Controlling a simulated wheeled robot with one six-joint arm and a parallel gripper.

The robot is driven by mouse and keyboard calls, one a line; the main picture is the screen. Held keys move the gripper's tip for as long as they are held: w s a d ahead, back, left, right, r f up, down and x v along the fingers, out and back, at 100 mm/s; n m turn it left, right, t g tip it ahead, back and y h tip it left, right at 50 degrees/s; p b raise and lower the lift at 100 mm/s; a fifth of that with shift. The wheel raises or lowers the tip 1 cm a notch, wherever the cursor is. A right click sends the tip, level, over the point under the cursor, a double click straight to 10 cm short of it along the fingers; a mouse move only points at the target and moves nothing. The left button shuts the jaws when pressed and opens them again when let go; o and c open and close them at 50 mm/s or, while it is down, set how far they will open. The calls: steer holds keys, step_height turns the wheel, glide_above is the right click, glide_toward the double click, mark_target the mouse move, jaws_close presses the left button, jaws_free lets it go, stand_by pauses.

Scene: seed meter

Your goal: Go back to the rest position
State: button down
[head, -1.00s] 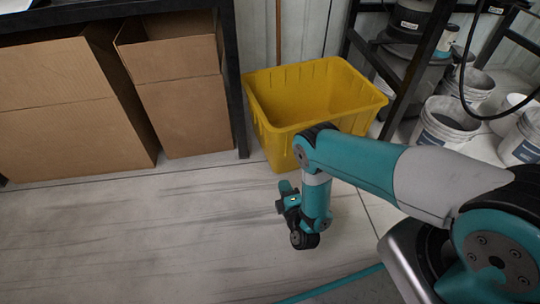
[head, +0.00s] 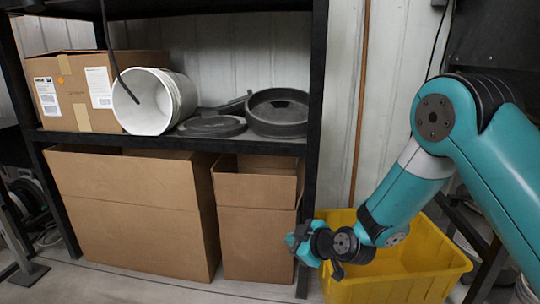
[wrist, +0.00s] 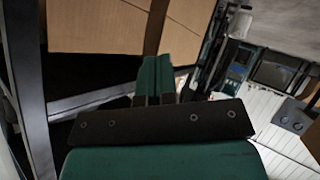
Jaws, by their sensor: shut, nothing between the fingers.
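My gripper (head: 298,240) is at the end of my teal arm in the head view, in front of the rack's black post and just left of the yellow bin (head: 395,282). It points to the left. In the wrist view its teal fingers (wrist: 154,75) are together with nothing held between them. The arm hides part of the yellow bin.
A black rack (head: 316,150) stands on the left, holding a white bucket (head: 145,105), a closed carton (head: 72,85) and dark round parts (head: 277,112). Two open cardboard boxes (head: 130,205) stand below. A copper-coloured pipe (head: 361,110) runs up the wall.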

steer(key=s+r+m+g, duration=0.1)
steer(key=s+r+g, duration=0.2)
steer(key=s+r, duration=0.45)
steer(key=s+d+r+m+g+h+p, duration=0.1)
steer(key=s+d+r+m+g, duration=0.15)
steer(key=s+r, duration=0.4)
steer(key=s+d+r+m+g+h+p, duration=0.1)
steer(key=s+d+r+g+h, duration=0.2)
steer(key=s, duration=0.7)
steer(key=s+d+r+m+g+p, duration=0.15)
steer(key=s+d+r, duration=0.3)
steer(key=s, duration=0.45)
step_height(320, 180, up, 39)
steer(key=a+t+p, duration=0.1)
steer(key=p, duration=3.6)
steer(key=shift+w+m+p, duration=0.2)
steer(key=shift+m+p, duration=0.15)
steer(key=shift+m, duration=0.05)
steer(key=shift+f, duration=0.1)
